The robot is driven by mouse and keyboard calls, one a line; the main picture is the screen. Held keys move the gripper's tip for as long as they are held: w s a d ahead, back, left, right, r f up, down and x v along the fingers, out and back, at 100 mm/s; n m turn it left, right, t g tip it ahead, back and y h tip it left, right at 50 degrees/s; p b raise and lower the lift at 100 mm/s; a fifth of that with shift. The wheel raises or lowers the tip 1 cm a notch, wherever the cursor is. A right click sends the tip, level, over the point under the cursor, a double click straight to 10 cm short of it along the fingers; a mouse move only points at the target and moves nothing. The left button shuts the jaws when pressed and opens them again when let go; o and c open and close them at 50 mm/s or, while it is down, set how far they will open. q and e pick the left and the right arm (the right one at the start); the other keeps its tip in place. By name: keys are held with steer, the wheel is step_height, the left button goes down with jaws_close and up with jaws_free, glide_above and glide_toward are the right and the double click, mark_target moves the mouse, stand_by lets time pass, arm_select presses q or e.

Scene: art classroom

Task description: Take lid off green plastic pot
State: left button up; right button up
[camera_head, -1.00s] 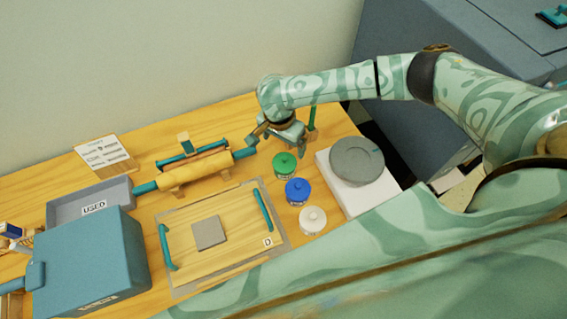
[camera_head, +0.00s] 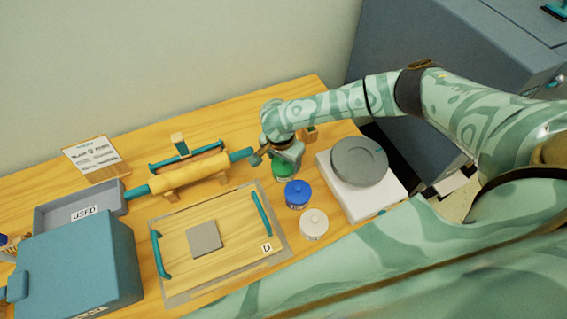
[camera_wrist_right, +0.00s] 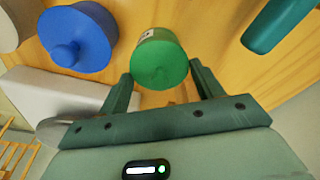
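The green plastic pot (camera_head: 285,174) stands on the wooden table, its top partly hidden by my right gripper in the head view. In the right wrist view its green lid with a small knob (camera_wrist_right: 160,68) lies between and just ahead of the fingertips. My right gripper (camera_head: 283,158) is open above the pot; in the right wrist view both fingers (camera_wrist_right: 160,82) stand apart on either side of the lid, with no clear grip on it. My left gripper is not in view.
A blue-lidded pot (camera_head: 297,193) and a white-lidded pot (camera_head: 313,224) stand close by. A grey disc (camera_head: 360,160) on a white block (camera_head: 369,201) is to the right. A rolling pin (camera_head: 190,172) and a board (camera_head: 240,242) lie to the left.

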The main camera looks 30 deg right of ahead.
steer(key=shift+c, duration=1.4)
